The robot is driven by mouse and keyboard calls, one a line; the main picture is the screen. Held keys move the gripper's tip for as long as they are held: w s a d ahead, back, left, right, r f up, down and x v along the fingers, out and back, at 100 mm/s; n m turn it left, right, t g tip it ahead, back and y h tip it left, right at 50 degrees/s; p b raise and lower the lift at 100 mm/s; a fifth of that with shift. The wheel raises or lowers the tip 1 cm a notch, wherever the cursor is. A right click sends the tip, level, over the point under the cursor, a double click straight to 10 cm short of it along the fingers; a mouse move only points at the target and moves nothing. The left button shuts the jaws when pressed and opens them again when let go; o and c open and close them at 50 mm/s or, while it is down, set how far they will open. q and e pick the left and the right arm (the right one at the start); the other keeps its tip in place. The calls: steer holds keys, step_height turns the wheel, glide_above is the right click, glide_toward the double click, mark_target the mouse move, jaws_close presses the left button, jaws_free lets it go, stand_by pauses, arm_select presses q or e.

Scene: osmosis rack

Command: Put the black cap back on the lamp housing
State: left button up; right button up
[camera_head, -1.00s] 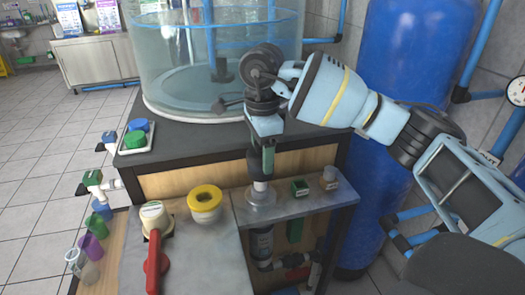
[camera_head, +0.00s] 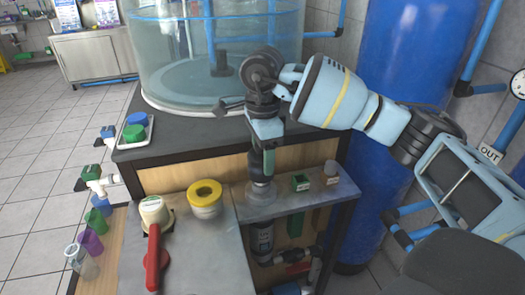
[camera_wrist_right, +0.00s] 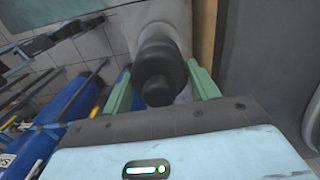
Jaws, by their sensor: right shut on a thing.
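The black cap (camera_head: 258,176) is upright between the fingers of my right gripper (camera_head: 268,160), at the front of the grey metal shelf. In the right wrist view the cap (camera_wrist_right: 158,72) sits between the two green fingers of the right gripper (camera_wrist_right: 160,85), which is shut on it. The lamp housing (camera_head: 262,238) appears to be the dark cylinder with a label hanging below the shelf. A pale round collar (camera_head: 262,203) shows on the shelf just under the cap. The cap hides the housing's top, so I cannot tell whether it is fully seated. My left gripper is not in view.
A small green block (camera_head: 300,183) and a brownish fitting (camera_head: 331,172) stand right of the cap. A clear tank (camera_head: 215,60) and blue cylinders (camera_head: 410,60) stand behind.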

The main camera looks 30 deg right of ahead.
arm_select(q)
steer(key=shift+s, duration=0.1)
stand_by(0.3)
arm_select(e)
steer(key=shift+f, duration=0.85)
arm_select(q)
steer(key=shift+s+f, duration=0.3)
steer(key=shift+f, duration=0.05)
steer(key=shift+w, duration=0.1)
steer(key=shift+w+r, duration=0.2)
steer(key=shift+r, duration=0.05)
arm_select(e)
steer(key=shift+f, duration=0.1)
steer(key=shift+f+b, duration=0.3)
steer(key=shift+f, duration=0.4)
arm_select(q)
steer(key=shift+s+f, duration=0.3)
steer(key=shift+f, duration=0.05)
arm_select(e)
steer(key=shift+f, duration=0.1)
